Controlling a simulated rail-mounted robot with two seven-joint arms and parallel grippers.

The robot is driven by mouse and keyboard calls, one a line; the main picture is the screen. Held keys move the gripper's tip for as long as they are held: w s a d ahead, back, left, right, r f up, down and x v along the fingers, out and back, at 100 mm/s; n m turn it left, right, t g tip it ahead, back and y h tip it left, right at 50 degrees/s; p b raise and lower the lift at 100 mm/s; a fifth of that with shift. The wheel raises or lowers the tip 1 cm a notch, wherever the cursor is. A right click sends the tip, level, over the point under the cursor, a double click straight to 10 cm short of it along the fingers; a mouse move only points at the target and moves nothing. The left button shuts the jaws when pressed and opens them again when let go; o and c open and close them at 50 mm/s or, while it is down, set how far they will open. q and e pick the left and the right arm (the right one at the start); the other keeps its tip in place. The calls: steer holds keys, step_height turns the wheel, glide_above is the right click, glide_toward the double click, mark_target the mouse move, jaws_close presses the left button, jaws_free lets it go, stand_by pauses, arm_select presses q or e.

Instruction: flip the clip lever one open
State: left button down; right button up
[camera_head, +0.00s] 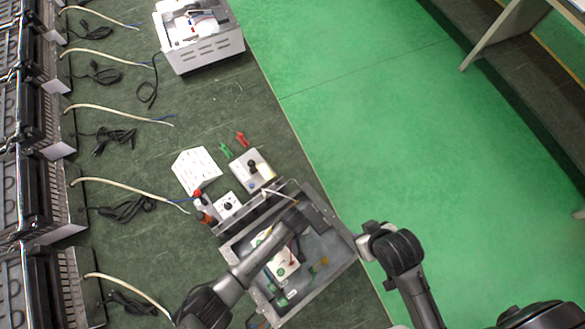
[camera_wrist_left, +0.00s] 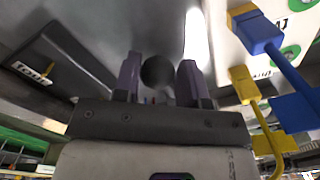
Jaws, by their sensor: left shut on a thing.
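A white terminal block (camera_head: 283,263) lies inside the open grey metal box (camera_head: 339,262). In the left wrist view, blue clip levers (camera_wrist_left: 258,34) and yellow clip levers (camera_wrist_left: 243,84) show on a white block at the right, beside my fingers and apart from them. I cannot tell which is clip lever one. My left gripper (camera_wrist_left: 160,75) has its two fingers either side of a dark round thing (camera_wrist_left: 157,71); its shape is blurred. In the head view my left arm reaches over the box and hides part of it. My right gripper (camera_head: 366,238) is at the box's right corner; its fingers are unclear.
Another metal box (camera_head: 203,54) stands at the back. Cables and heater units line the left. The green floor at right is clear.

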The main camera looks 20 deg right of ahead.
arm_select(q)
steer(key=shift+w+r+g+h+p, duration=0.2)
steer(key=shift+r+g+h+p, duration=0.2)
steer(key=shift+r+g+p, duration=0.35)
steer(key=shift+w+a+r+g+h+p, duration=0.1)
steer(key=shift+w+r+g+h+p, duration=0.15)
steer(key=shift+g, duration=0.6)
steer(key=shift+w+a+r+g+h, duration=0.1)
steer(key=shift+w+r+g+h, duration=0.15)
steer(key=shift+g+h, duration=0.4)
steer(key=shift+w+a+r+g, duration=0.15)
steer(key=shift+w+r+g, duration=0.15)
steer(key=shift+g, duration=0.55)
steer(key=shift+b, duration=0.3)
